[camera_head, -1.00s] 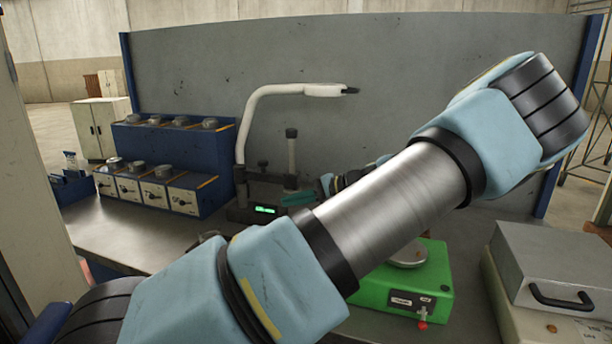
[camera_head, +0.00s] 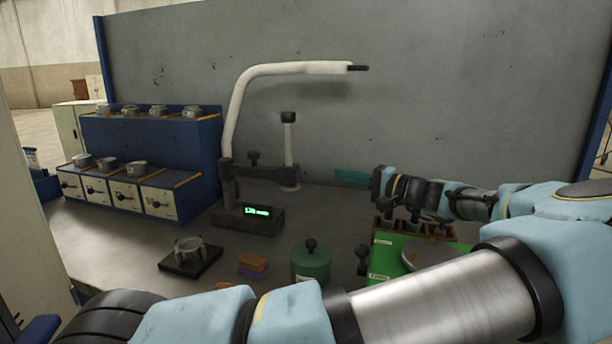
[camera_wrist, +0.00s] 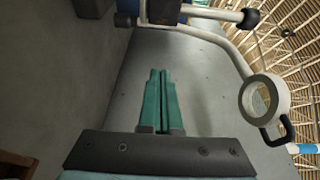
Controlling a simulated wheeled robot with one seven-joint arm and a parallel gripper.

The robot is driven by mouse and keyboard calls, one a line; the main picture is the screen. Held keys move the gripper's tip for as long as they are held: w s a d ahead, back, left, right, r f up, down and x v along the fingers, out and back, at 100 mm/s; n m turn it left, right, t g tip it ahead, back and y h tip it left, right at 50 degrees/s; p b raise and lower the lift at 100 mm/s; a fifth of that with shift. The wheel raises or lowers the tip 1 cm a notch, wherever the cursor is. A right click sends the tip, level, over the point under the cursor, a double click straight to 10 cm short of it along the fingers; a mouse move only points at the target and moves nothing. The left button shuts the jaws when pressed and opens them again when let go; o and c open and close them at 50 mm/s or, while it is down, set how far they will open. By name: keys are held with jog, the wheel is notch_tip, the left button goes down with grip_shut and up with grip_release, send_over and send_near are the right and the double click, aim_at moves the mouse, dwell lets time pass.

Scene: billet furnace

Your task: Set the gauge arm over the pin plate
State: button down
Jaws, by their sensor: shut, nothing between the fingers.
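The gauge stand (camera_head: 250,217) has a lit green display and a dark clamp with a knob. A white bent arm (camera_head: 262,76) rises from it and reaches right, ending in a dark tip. In the wrist view the white arm (camera_wrist: 222,42) ends in a round ring head (camera_wrist: 262,97) with a black handle. A black plate (camera_head: 190,262) carrying a metal ring on legs, which looks like the pin plate, lies on the bench front left of the stand. My gripper (camera_head: 340,178) is shut and empty, its teal fingers (camera_wrist: 158,104) pointing left, right of the stand and below the white arm.
A short post with a black cap (camera_head: 289,150) stands between the stand and my gripper. A green lidded pot (camera_head: 311,262) and orange-brown block (camera_head: 254,263) sit on the bench. A green box (camera_head: 385,262) is under my arm. Blue cabinets (camera_head: 150,150) stand left; a grey panel (camera_head: 430,100) closes the back.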

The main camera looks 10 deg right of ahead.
jog(key=w+a+p, duration=0.4)
jog(key=a+p, duration=0.2)
jog(key=a, duration=0.2)
jog(key=shift+a, duration=0.35)
jog(key=shift+s, duration=0.1)
dwell(0.3)
